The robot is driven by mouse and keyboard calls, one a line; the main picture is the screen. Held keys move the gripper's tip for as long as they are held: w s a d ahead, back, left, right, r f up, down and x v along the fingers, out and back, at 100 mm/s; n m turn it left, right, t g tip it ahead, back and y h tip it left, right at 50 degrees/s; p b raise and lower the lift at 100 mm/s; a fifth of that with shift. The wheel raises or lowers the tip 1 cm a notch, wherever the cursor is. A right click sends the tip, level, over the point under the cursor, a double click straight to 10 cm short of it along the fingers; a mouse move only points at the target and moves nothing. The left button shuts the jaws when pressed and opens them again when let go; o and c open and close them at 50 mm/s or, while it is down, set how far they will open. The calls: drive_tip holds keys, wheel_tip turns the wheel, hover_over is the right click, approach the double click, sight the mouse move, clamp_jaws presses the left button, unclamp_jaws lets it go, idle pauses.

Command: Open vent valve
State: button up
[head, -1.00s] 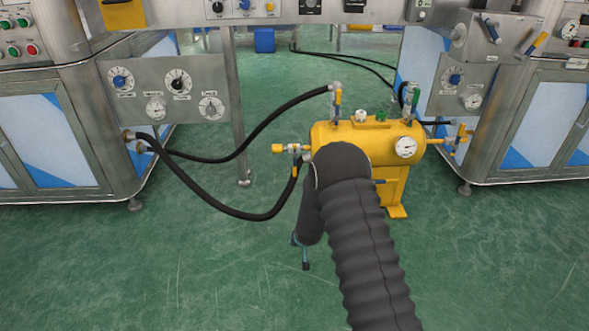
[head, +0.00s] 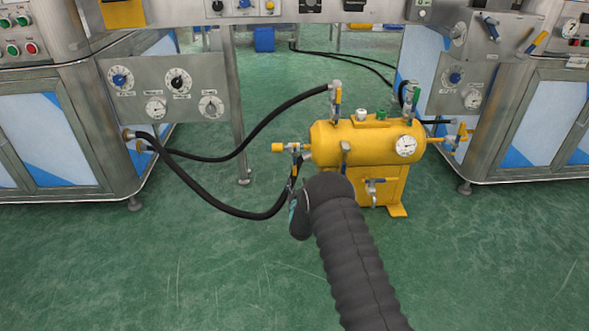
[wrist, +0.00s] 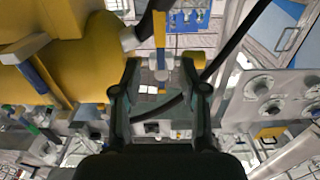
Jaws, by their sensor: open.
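The yellow tank (head: 335,140) stands on the floor between two machine cabinets and fills the left of the wrist view (wrist: 80,65). It carries several small valves; which one is the vent valve I cannot tell. The left side valve (head: 294,149) has a yellow end fitting and a hanging handle. My gripper (head: 292,198) is just below it, mostly hidden by my arm in the head view. In the wrist view my gripper (wrist: 160,80) is open, its fingers apart, with a yellow-handled valve (wrist: 162,72) ahead near the gap. Contact cannot be told.
Black hoses (head: 225,208) run from the left cabinet to the tank, close to my gripper. A top valve (head: 336,98), a front valve (head: 373,187) and a pressure gauge (head: 405,146) are on the tank. The left panel (head: 165,88) has dials. The green floor in front is clear.

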sight(295, 169)
drive_tip(key=w, duration=0.3)
drive_tip(key=w+b, duration=0.1)
drive_tip(key=w, duration=0.7)
drive_tip(key=shift+a+b, duration=0.35)
clamp_jaws()
